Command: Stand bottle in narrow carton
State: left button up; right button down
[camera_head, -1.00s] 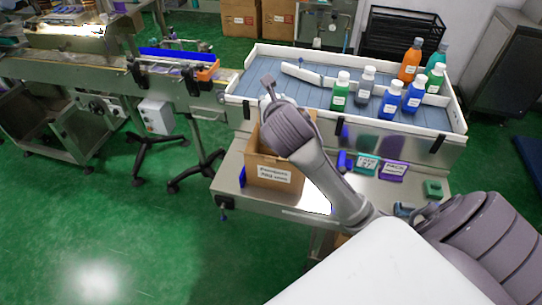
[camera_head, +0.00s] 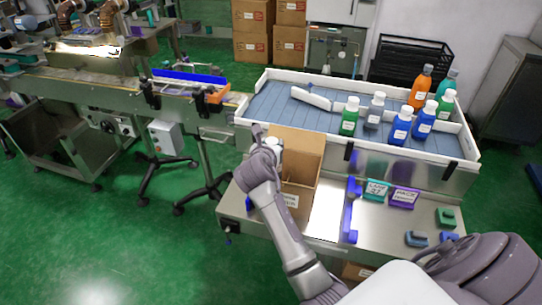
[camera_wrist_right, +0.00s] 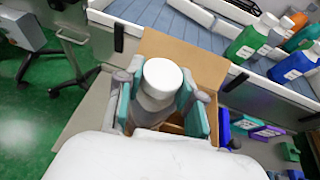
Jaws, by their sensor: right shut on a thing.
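The brown carton (camera_head: 305,150) stands open-topped on the steel table; my right arm covers its left side. My right gripper (camera_head: 272,146) is at the carton's left part, near rim height. In the right wrist view the gripper (camera_wrist_right: 160,100) is shut on a grey bottle (camera_wrist_right: 154,105) with a white cap, its teal-lined fingers on both sides. The bottle looks roughly upright, cap toward the camera. The carton's inner wall (camera_wrist_right: 195,62) shows behind it. The bottle's base is hidden, so I cannot tell how far it is inside. My left gripper is not in view.
A white-walled tray (camera_head: 400,165) behind the carton holds several bottles, including an orange one (camera_head: 420,86) and a green one (camera_head: 349,116). Right of the carton are a blue bar-like piece (camera_head: 351,210), a teal block (camera_head: 375,190) and a purple block (camera_head: 404,197). A conveyor (camera_head: 110,85) runs left.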

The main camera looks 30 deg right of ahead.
jog(key=shift+w+f, duration=0.1)
jog(key=shift+f, duration=1.9)
